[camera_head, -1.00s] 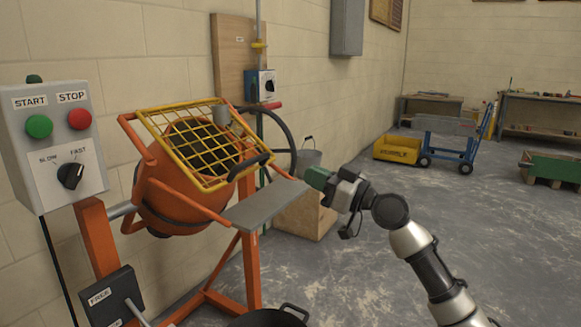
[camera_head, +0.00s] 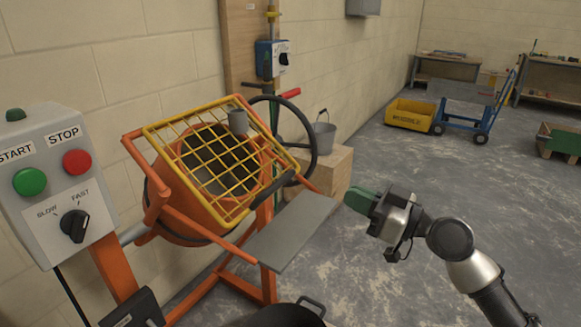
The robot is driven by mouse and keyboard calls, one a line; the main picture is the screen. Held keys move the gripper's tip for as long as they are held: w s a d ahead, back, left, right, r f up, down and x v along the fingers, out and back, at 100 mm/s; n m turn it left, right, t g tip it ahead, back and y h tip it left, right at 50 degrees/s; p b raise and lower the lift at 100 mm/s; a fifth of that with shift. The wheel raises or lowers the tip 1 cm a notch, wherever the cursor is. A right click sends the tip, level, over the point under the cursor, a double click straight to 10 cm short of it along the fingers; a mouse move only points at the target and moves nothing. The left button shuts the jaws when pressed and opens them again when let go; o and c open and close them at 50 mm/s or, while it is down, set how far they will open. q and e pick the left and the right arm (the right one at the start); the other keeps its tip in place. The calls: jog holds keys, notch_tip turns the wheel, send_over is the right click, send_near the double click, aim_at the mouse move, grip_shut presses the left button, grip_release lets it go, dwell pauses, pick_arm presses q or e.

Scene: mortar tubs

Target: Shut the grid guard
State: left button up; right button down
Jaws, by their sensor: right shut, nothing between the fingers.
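The grid guard (camera_head: 179,160) is a yellow wire grid in a yellow frame. It lies tilted across the mouth of the orange mixer drum (camera_head: 188,218), and the dark opening shows through its bars. A black handle (camera_head: 273,189) is on its lower right side. I cannot tell whether the frame touches the drum rim or stands a little off it. My right gripper (camera_head: 358,200), with green fingers, is shut and empty. It is in the air to the right of the guard, beyond the grey plate, apart from both. My left gripper is out of view.
A grey plate (camera_head: 285,236) sticks out in front of the drum. A black handwheel (camera_head: 308,128) stands behind it. A control box (camera_head: 50,185) is at the left, a black tub (camera_head: 290,313) at the bottom. A bucket (camera_head: 324,135) stands on a wooden box (camera_head: 330,170).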

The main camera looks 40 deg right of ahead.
jog(key=f+p+x, duration=0.1)
jog(key=x, duration=0.3)
jog(key=p+x, duration=0.2)
jog(key=x, duration=0.2)
jog(key=f+p+x, duration=0.1)
jog(key=p+x, duration=0.1)
jog(key=x, duration=0.2)
jog(key=shift+w+a+f, duration=0.25)
jog(key=shift+w+f, duration=0.05)
jog(key=shift+w, duration=0.1)
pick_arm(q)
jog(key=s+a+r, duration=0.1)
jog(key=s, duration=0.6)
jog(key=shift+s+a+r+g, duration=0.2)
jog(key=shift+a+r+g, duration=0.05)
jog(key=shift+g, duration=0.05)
